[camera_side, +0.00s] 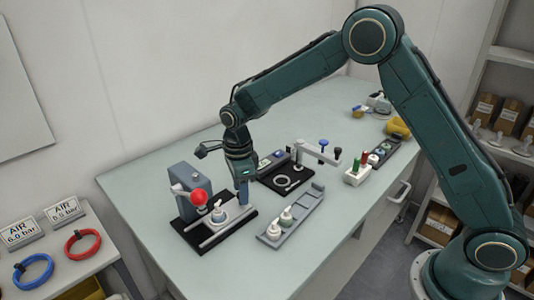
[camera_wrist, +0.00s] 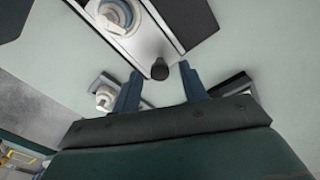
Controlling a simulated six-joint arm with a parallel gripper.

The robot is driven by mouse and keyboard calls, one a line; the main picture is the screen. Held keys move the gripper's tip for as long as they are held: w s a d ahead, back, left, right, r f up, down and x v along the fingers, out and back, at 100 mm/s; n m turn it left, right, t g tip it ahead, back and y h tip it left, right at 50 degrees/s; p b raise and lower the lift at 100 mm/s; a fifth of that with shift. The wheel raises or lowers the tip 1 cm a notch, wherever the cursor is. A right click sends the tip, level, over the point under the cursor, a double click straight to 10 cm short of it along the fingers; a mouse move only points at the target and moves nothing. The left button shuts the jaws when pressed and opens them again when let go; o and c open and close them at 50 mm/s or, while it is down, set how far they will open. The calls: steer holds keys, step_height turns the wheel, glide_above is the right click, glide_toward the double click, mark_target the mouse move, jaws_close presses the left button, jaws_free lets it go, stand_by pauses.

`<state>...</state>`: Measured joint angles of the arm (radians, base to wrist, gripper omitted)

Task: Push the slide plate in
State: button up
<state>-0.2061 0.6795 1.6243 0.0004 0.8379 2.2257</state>
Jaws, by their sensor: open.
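The slide plate (camera_side: 232,212) lies on the black base of the press station (camera_side: 192,188), which has a red ball on its lever. A pale round part sits on the plate. In the wrist view the plate (camera_wrist: 150,42) shows at the top, with a black knob (camera_wrist: 160,70) at its near end. My gripper (camera_side: 243,201) is open and points down at the plate's outer end. In the wrist view its two fingers (camera_wrist: 160,72) stand apart, with the knob between their tips in the picture. I cannot tell whether they touch it.
A grey tray (camera_side: 314,198) with white parts lies right of the press station. Behind it stands a black fixture (camera_side: 268,178) with a ring and an arm. A rack with red and green pieces (camera_side: 356,175) is farther right. The table's front left area is clear.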

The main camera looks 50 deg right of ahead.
mark_target(228, 213)
jaws_close()
steer(key=shift+a, duration=2.3)
steer(key=shift+c, duration=0.6)
jaws_free()
steer(key=shift+a, duration=0.1)
steer(key=shift+o, duration=0.6)
steer(key=shift+r, duration=0.1)
step_height(228, 213, up, 14)
